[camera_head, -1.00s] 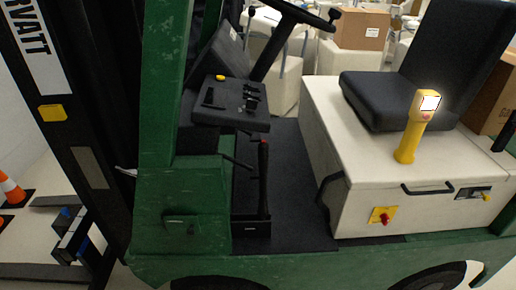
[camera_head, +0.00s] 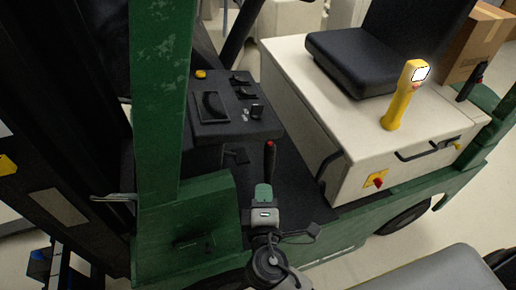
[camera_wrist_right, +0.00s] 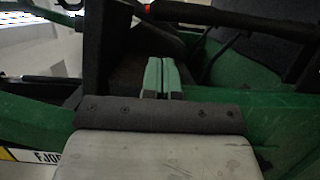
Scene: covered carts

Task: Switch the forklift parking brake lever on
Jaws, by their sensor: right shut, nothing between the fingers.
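The parking brake lever (camera_head: 269,168) is a thin dark stick with a red tip, standing on the forklift's dark floor beside the green front panel. My right gripper (camera_head: 264,190) is shut and empty, its green fingertips close in front of the lever's lower part in the head view. Whether they touch it I cannot tell. In the right wrist view the shut green fingers (camera_wrist_right: 161,74) point forward, and a dark bar with a red end, likely the lever (camera_wrist_right: 220,15), crosses the top beyond them. The lever's base is hidden behind my gripper. My left gripper is not in view.
The green panel (camera_head: 190,220) and post (camera_head: 158,100) stand left of the lever. The dark control console (camera_head: 225,110) is behind it. The cream seat box (camera_head: 350,120), with a yellow handle-like device (camera_head: 402,100), stands to the right.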

